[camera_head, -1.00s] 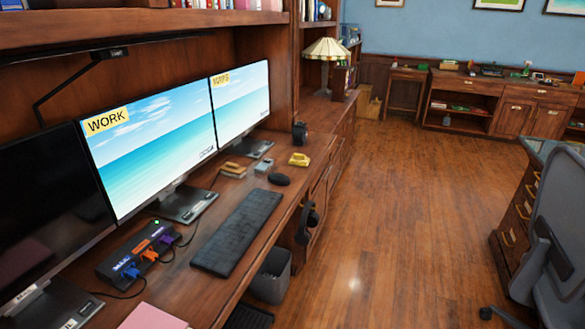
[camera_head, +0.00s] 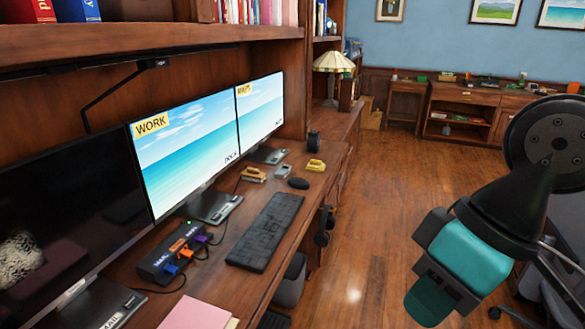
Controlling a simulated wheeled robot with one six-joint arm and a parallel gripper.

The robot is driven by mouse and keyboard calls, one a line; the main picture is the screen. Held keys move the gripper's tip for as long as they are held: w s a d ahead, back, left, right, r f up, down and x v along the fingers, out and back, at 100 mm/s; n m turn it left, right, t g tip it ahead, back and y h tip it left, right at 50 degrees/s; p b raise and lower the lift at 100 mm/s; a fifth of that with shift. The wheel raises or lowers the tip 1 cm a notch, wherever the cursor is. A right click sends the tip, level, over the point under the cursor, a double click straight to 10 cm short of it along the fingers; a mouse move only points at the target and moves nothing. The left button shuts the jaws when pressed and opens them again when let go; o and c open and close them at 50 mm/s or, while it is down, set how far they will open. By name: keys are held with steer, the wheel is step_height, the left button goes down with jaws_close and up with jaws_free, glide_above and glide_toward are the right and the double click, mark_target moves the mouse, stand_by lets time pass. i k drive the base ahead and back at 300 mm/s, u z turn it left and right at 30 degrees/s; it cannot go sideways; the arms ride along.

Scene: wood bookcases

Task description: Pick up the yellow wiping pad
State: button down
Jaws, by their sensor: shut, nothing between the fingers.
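A small yellow object (camera_head: 315,165) sits on the far part of the wooden desk, near its right edge. It is the clearest yellow thing on the desk, but it is too small to tell for sure that it is the wiping pad. A second, tan-yellow object (camera_head: 253,174) lies to its left, by the monitor stand. My gripper (camera_head: 430,302), teal and black, hangs at the lower right of the view. It is shut and empty, in front of the floor and well apart from the yellow object.
The desk (camera_head: 225,283) holds monitors (camera_head: 183,150), a keyboard (camera_head: 266,231), a mouse (camera_head: 299,183), a cable hub (camera_head: 172,252) and pink paper (camera_head: 200,309). A bin (camera_head: 291,281) stands below its edge. An office chair is at the lower right. The middle floor (camera_head: 385,225) is clear.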

mark_target(313, 166)
steer(key=i, duration=0.95)
steer(key=z, duration=0.95)
steer(key=i, duration=3)
steer(key=u, duration=2)
